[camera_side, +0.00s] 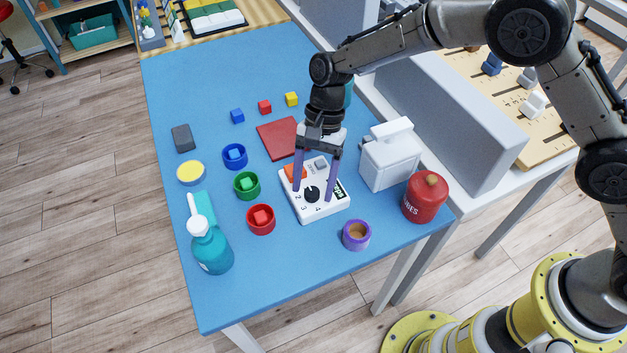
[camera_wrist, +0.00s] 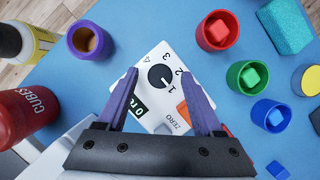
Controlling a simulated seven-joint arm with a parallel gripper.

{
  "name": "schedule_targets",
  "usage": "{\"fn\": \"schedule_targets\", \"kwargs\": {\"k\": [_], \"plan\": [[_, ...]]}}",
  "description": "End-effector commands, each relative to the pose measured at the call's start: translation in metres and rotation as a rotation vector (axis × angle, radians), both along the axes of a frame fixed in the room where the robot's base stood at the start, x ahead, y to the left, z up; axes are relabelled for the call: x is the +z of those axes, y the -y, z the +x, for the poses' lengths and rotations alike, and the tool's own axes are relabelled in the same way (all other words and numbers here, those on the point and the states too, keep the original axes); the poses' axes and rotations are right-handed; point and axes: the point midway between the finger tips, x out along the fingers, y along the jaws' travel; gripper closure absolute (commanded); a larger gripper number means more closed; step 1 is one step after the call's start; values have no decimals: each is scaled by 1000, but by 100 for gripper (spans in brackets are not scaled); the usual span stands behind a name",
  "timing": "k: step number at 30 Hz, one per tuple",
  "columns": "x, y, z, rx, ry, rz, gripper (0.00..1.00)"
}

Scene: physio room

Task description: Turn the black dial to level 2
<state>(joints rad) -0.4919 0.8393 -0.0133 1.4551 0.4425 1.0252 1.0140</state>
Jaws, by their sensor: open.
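The black dial (camera_side: 311,194) sits on the face of a white box (camera_side: 332,207) with printed numbers around it. In the wrist view the dial (camera_wrist: 160,77) shows a short pale mark that seems to point toward the 1, though it is small. My gripper (camera_side: 313,194) is open and points down over the box, with one purple finger on each side of the dial. In the wrist view the fingers (camera_wrist: 158,78) flank the dial with gaps. Whether the tips touch the box cannot be told.
A red canister (camera_side: 425,198), a white container (camera_side: 390,160) and a purple cup (camera_side: 356,236) stand to the right. Coloured cups, cubes and a teal spray bottle (camera_side: 210,250) lie left.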

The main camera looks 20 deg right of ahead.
Motion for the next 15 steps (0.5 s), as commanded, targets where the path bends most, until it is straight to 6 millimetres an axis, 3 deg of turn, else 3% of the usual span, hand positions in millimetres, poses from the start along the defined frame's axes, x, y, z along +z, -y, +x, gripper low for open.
{"fn": "schedule_targets", "kwargs": {"k": [5,6,15], "plan": [[0,0,0,0,0,0,32],[0,0,0,0,0,0,35],[0,0,0,0,0,0,89]]}}
